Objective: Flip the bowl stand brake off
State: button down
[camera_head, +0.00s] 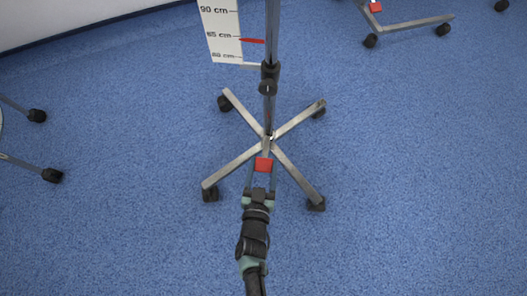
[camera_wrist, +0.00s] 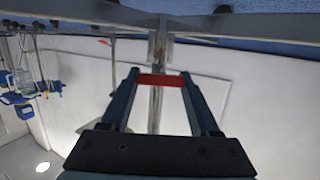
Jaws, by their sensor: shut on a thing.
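The bowl stand (camera_head: 269,92) is a grey metal pole on a four-legged base with black castors, in the middle of the head view. Its brake is a red pedal (camera_head: 263,164) at the near side of the base hub. In the wrist view the red brake (camera_wrist: 161,80) spans the space between the two fingertips. My gripper (camera_head: 262,168) reaches in from the bottom of the head view and is shut on the brake, with one finger on each side; it also shows in the wrist view (camera_wrist: 160,78). The top of the stand is out of view.
A white height scale (camera_head: 222,32) with a red pointer hangs beside the pole. Another wheeled base (camera_head: 405,24) stands at the upper right, and wheeled legs (camera_head: 30,166) at the left edge. The blue floor around the stand is clear.

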jog(key=shift+s+d+r+g+p, duration=0.1)
jog(key=shift+r+g+p, duration=0.9)
jog(key=shift+p, duration=2.5)
jog(key=shift+f, duration=0.1)
jog(key=shift+c, duration=0.6)
grip_release()
jog(key=p+v, duration=0.6)
jog(key=v, duration=0.7)
jog(key=shift+r+p, duration=0.25)
jog(key=shift+p, duration=0.05)
jog(key=shift+d, duration=0.1)
